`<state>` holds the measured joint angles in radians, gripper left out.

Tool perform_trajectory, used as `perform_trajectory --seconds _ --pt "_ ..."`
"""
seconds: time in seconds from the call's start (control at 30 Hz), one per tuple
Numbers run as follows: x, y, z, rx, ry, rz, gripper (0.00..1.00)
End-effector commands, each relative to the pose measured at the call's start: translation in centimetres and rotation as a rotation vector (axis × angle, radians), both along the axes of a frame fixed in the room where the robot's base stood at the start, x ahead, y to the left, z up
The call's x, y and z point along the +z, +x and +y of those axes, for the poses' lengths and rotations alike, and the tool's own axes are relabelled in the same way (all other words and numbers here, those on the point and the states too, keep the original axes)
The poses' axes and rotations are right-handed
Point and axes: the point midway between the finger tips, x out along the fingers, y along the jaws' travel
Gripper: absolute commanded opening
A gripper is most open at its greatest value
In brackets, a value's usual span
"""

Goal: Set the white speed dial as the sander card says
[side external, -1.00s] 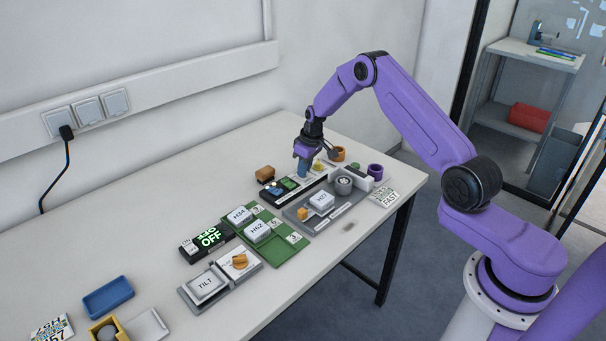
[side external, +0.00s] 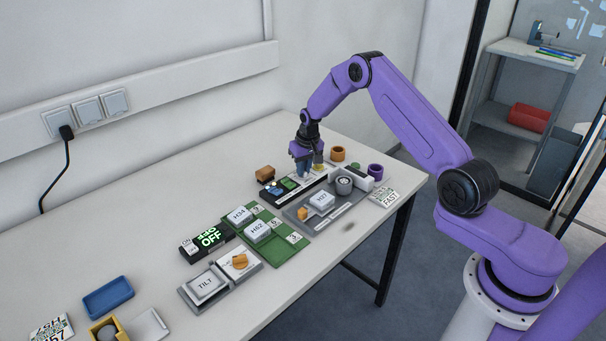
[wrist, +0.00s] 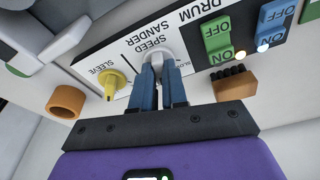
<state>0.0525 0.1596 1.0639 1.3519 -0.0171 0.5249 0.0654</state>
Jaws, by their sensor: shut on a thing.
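The white speed dial (wrist: 158,47) sits on the sander panel below the word SPEED, which is upside down in the wrist view. My gripper (wrist: 160,72) is shut on the dial, its blue fingers hiding much of it, so I cannot tell its pointer setting. In the side view my gripper (side external: 302,170) is down at the panel, and the dial is hidden. The sander card (side external: 384,196) lies near the right table edge; its lower line reads FAST, the upper line is too small to read.
A yellow sleeve knob (wrist: 115,82) is close beside the fingers. Green (wrist: 217,39) and blue (wrist: 275,25) switches and a brown brush (wrist: 235,83) are on the other side. An orange ring (wrist: 67,101) stands nearby. A grey tray (side external: 325,215) lies in front of the panel.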

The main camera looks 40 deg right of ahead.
Motion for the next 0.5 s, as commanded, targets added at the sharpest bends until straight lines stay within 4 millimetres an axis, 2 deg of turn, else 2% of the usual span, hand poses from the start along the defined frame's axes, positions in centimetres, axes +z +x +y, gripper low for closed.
perform_trajectory --seconds 0.03,0.5 --pt "0.33 0.15 -1.26 -0.054 -0.008 -0.012 0.00" --pt "0.21 -0.05 -1.23 -0.459 -0.004 -0.006 0.00"
